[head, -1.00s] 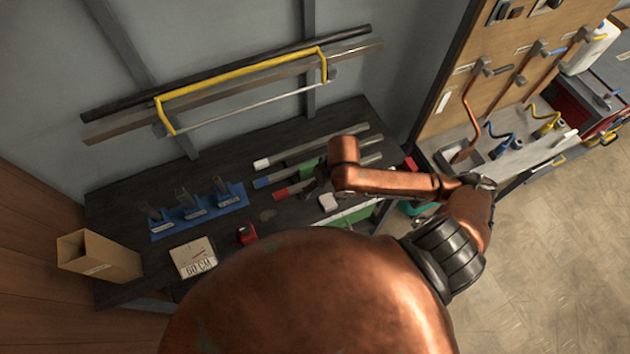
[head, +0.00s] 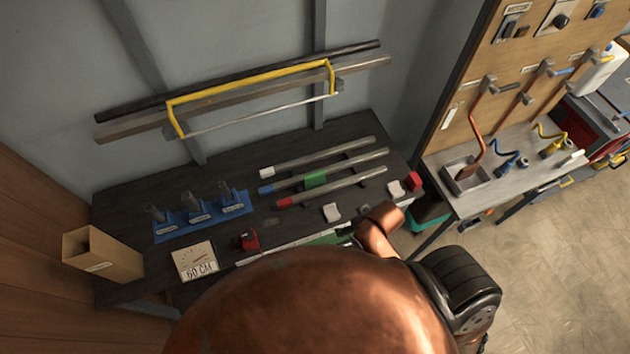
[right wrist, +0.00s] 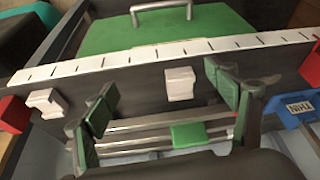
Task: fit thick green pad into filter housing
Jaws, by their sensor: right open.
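A small green block (head: 316,180) sits on the middle of several metal tubes lying on the dark bench. It also shows in the right wrist view (right wrist: 188,136), beyond my fingers. I cannot tell whether it is the thick green pad. A larger green panel with a metal handle (right wrist: 140,38) is at the top of the right wrist view. No filter housing can be made out. My right gripper (right wrist: 163,92) is open and empty, above the bench near its ruler edge. In the head view its fingers are mostly hidden by my arm. My left gripper is not in view.
A white ruler strip (right wrist: 165,52) runs along the bench edge. White blocks (head: 332,212) and red blocks (head: 413,181) sit close by. A blue rack (head: 203,218), a 60 CM sign (head: 194,262) and a cardboard box (head: 102,254) stand left. A tool board is at right.

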